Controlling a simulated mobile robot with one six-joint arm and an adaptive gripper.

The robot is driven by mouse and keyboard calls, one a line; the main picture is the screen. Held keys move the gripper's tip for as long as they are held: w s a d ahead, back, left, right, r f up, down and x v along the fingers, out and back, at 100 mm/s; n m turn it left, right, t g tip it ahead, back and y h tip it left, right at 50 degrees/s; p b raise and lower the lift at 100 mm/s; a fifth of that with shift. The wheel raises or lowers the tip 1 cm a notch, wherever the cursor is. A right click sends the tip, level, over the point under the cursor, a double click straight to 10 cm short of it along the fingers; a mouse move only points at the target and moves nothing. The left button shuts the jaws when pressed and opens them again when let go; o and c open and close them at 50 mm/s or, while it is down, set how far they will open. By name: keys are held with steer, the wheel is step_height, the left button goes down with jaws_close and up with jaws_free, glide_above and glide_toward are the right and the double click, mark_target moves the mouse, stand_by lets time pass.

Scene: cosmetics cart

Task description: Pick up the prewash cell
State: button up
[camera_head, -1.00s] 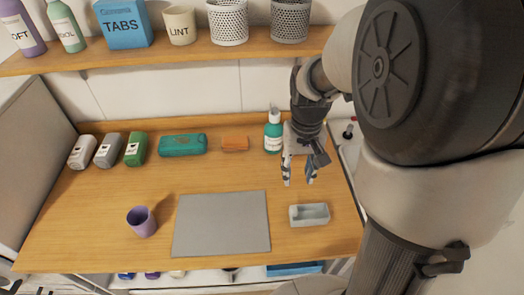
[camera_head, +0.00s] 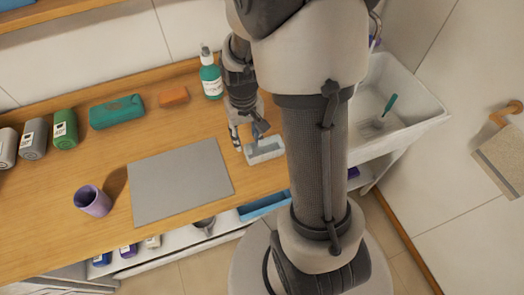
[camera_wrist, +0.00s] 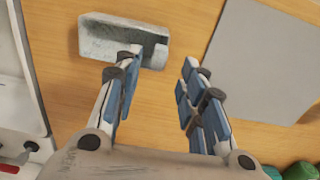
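The small pale grey open box (camera_head: 265,151), which looks like the prewash cell, sits on the wooden counter near its front edge. No label on it can be read. In the wrist view the box (camera_wrist: 112,38) lies at the upper left, with a notch at its right end. My gripper (camera_head: 247,143) is just above the counter by the box's left end. In the wrist view my gripper (camera_wrist: 163,60) is open with nothing between its fingers. The left finger overlaps the box in the picture; I cannot tell whether it touches.
A grey mat (camera_head: 180,182) lies left of the box, and a purple cup (camera_head: 92,201) stands beyond it. A teal pump bottle (camera_head: 211,77), an orange block (camera_head: 174,97) and a teal case (camera_head: 117,112) line the back. A white sink (camera_head: 392,105) is at right.

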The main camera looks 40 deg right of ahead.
mark_target(248, 147)
steer(key=f+b, duration=0.1)
steer(key=f, duration=0.3)
steer(key=shift+s+f, duration=0.2)
steer(key=shift+c, duration=0.3)
jaws_close()
